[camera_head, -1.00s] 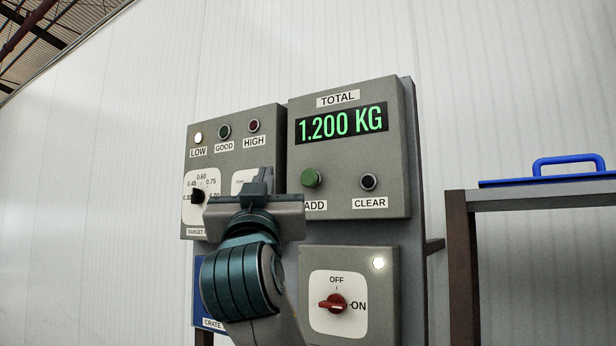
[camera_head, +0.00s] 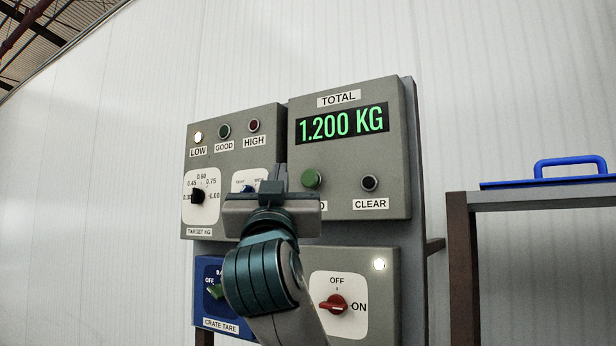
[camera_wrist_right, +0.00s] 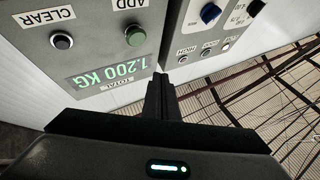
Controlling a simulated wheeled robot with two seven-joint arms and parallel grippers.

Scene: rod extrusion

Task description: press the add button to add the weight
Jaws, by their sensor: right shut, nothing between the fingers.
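The green ADD button (camera_head: 311,178) is on the grey TOTAL box (camera_head: 350,205), left of the black CLEAR button (camera_head: 369,183). The green display (camera_head: 342,123) reads 1.200 KG. My right gripper (camera_head: 277,176) is shut and empty, just left of the ADD button in the head view, and hides part of the ADD label. In the right wrist view the ADD button (camera_wrist_right: 135,36) lies up and left of the shut fingertips (camera_wrist_right: 160,78); they look apart from it. My left gripper is not in view.
The LOW lamp (camera_head: 198,137) is lit on the left box. A target dial (camera_head: 198,196), a blue crate tare box (camera_head: 216,325) and a red OFF/ON knob (camera_head: 333,304) surround my arm. A blue-handled lid (camera_head: 548,182) is at right.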

